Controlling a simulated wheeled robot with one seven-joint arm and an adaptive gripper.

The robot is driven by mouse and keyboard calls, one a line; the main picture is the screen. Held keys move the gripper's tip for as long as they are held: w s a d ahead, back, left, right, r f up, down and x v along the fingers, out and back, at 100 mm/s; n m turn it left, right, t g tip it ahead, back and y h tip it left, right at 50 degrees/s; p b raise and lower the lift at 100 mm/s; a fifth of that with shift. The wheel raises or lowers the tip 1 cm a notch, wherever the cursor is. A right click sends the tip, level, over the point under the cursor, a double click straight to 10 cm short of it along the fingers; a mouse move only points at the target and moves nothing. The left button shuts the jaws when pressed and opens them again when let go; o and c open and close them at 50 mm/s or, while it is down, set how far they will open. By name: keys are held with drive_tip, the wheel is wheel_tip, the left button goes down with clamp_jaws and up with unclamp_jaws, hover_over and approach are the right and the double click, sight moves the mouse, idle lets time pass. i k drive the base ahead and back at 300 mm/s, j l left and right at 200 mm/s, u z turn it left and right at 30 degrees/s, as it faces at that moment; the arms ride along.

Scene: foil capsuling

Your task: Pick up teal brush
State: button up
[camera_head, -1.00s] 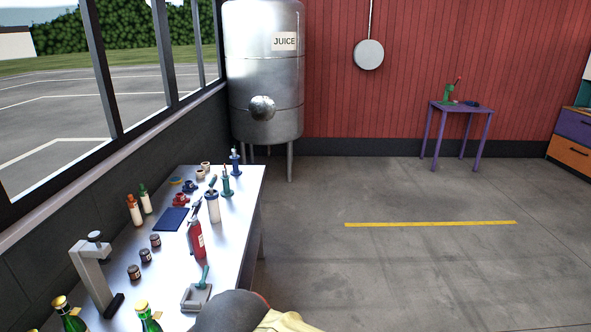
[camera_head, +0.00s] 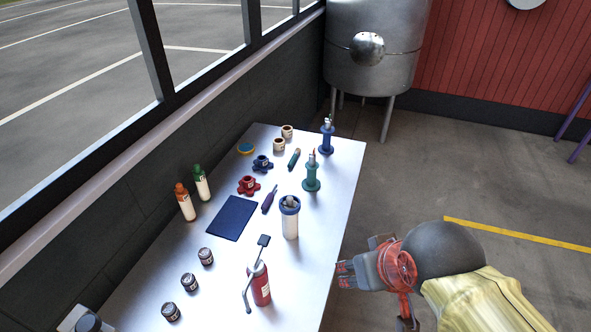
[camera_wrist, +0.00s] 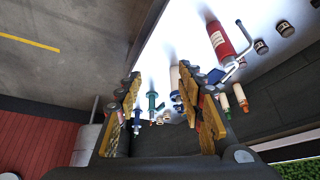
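A small teal tool (camera_head: 294,158), which looks like the teal brush, lies on the steel table (camera_head: 180,265) between the cream cups and the teal stand. My gripper (camera_head: 345,274) is at the table's right edge, well short of the teal tool and apart from it. In the wrist view my gripper (camera_wrist: 168,108) has its two fingers spread wide with nothing held between them. The teal stand (camera_wrist: 152,104) shows between the fingers there; I cannot make out the teal tool in that view.
Near the teal tool stand a teal stand (camera_head: 311,175), a blue stand (camera_head: 327,138) and a white canister (camera_head: 290,220). A purple tool (camera_head: 269,200) lies by a dark blue pad (camera_head: 233,217). A red bottle (camera_head: 260,285) stands nearer.

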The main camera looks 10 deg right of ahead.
sight(297, 150)
drive_tip(key=i+l, duration=0.15)
drive_tip(key=i, duration=0.15)
drive_tip(key=u, duration=4.05)
drive_tip(key=z, duration=4.05)
drive_tip(key=u, duration=0.6)
drive_tip(key=i+l, duration=0.05)
